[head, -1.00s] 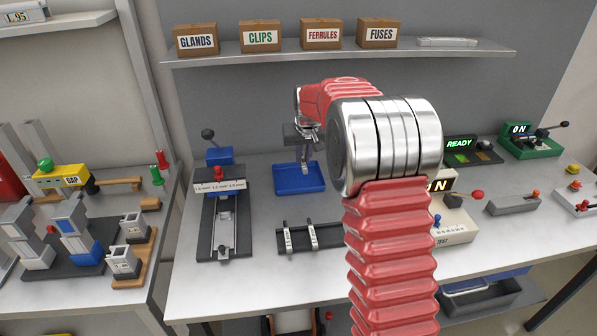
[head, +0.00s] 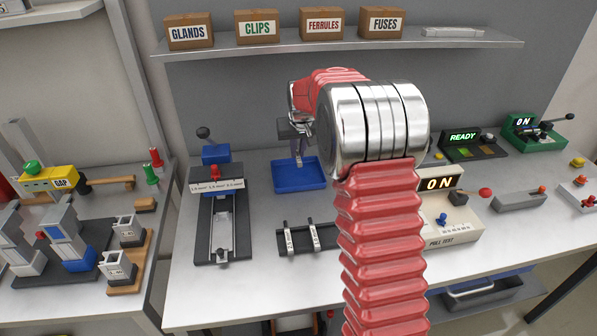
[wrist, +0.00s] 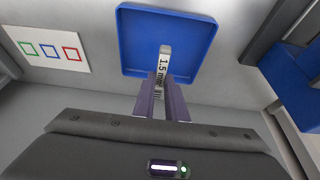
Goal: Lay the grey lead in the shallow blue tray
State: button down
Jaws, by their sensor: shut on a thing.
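The shallow blue tray (head: 317,183) lies on the bench below the shelf. It also shows in the wrist view (wrist: 135,28), with a low rim and a bare floor. My gripper (head: 298,152) is over the tray, jaws pointing down. In the wrist view my gripper (wrist: 164,88) is shut on the grey lead (wrist: 165,55), a light piece marked 1.5 mm that sticks out past the fingertips. The lead overlaps the tray there; I cannot tell whether it touches the floor. In the head view the lead is too small to make out clearly.
A dark rack (head: 302,238) with two light pieces stands in front of the tray. A slide fixture (head: 222,215) with a lever unit stands left. A pull test box (head: 440,205) stands right. A card with coloured squares (wrist: 47,50) lies beside the tray.

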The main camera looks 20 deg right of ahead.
aim_at(297, 175)
jog(key=shift+f, duration=1.35)
jog(key=shift+f, duration=2.5)
jog(key=c, duration=1.8)
grip_release()
jog(key=shift+f, duration=0.1)
jog(key=v, duration=1.1)
jog(key=shift+r, duration=0.25)
jog(key=shift+s+r, duration=0.25)
jog(key=shift+r, duration=0.1)
